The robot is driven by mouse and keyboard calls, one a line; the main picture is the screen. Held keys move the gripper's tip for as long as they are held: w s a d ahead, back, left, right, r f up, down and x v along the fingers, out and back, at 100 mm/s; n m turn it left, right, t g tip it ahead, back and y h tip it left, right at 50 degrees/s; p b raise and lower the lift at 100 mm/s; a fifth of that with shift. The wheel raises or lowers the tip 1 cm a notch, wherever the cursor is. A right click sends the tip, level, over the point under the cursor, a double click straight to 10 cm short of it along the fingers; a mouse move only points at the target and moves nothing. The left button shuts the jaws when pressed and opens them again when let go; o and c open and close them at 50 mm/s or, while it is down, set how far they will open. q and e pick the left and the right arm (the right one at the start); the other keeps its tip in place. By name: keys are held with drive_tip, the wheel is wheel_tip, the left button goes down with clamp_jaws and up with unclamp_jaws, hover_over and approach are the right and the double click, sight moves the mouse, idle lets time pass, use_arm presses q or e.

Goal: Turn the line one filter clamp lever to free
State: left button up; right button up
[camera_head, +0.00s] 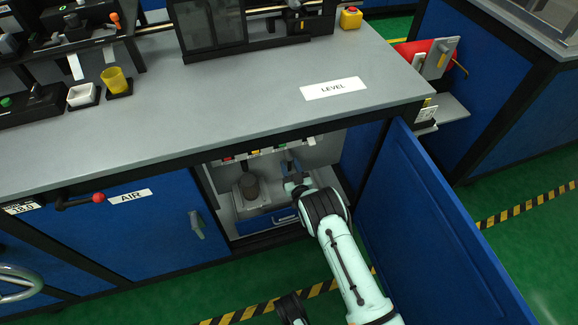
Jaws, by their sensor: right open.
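My right arm reaches into the open cabinet under the bench. My right gripper (291,172) is inside it, open, small and partly hidden behind my own dark wrist. A grey filter-like body with a dark round top (250,187) stands in the cabinet to the left of the gripper. A row of small red, yellow and green parts (255,152) runs along the cabinet's upper back. I cannot make out which part is the line one filter clamp lever, or its position. Whether the gripper touches anything is not clear.
The blue cabinet door (425,225) stands open to the right of my arm. The bench top (230,115) overhangs the opening. A closed blue door (160,225) with a grey handle is on the left. A blue drawer-like front (268,222) lies low in the cabinet.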

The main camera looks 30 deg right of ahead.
drive_tip(key=shift+w+d, duration=0.15)
drive_tip(key=shift+w, duration=0.45)
use_arm(q)
drive_tip(key=shift+s+f, duration=0.15)
drive_tip(key=shift+s, duration=0.25)
use_arm(e)
clamp_jaws()
use_arm(q)
drive_tip(key=shift+w, duration=0.1)
